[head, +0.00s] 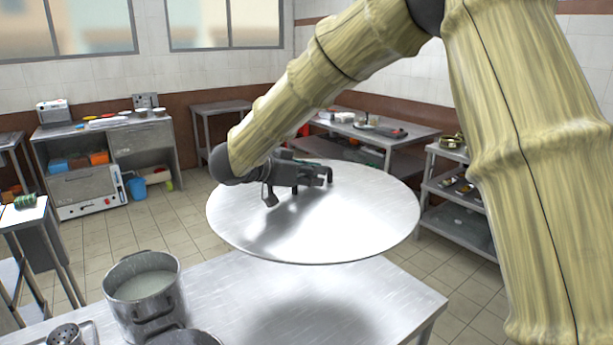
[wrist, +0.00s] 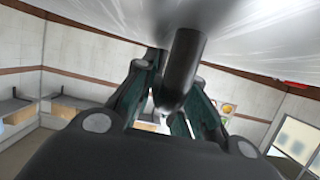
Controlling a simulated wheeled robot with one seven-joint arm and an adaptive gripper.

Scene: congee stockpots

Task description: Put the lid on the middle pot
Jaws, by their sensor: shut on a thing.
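A large round metal lid (head: 350,225) hangs in the air over the steel table, close to level. My gripper (head: 325,175) is shut on the lid's dark handle, above the lid. The wrist view shows the handle (wrist: 185,65) between the fingers and the lid (wrist: 250,40) across the top. An open steel pot (head: 170,300) with whitish congee stands at the table's left, below and left of the lid. A dark round top (head: 185,338) is cut off by the bottom edge beside it. I cannot tell which pot is the middle one.
The steel table (head: 390,300) is bare to the right of the pot, under the lid's shadow. A perforated metal container (head: 65,335) stands at the lower left. A side table (head: 375,130) and a shelf rack (head: 440,200) stand behind.

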